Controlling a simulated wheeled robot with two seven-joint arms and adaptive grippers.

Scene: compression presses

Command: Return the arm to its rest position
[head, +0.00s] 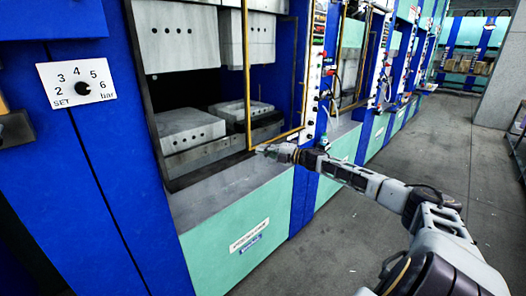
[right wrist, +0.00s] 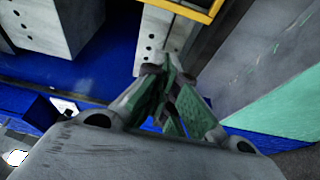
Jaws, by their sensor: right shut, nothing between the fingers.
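My right arm (head: 375,185) reaches in from the lower right of the head view, stretched toward the press. Its gripper (head: 264,149) is in front of the press opening, close to the lower corner of the yellow frame (head: 275,138). In the right wrist view my right gripper (right wrist: 166,68) has its fingers together with nothing held. The yellow frame (right wrist: 198,10) shows just past the fingertips there. I cannot tell whether they touch. My left gripper is not in view.
The press has a grey ledge (head: 225,187) over a green front panel (head: 240,220). Grey press blocks (head: 185,128) stand inside. A pressure dial (head: 77,85) is on the blue panel at left. More presses line the aisle. The grey floor (head: 440,150) at right is clear.

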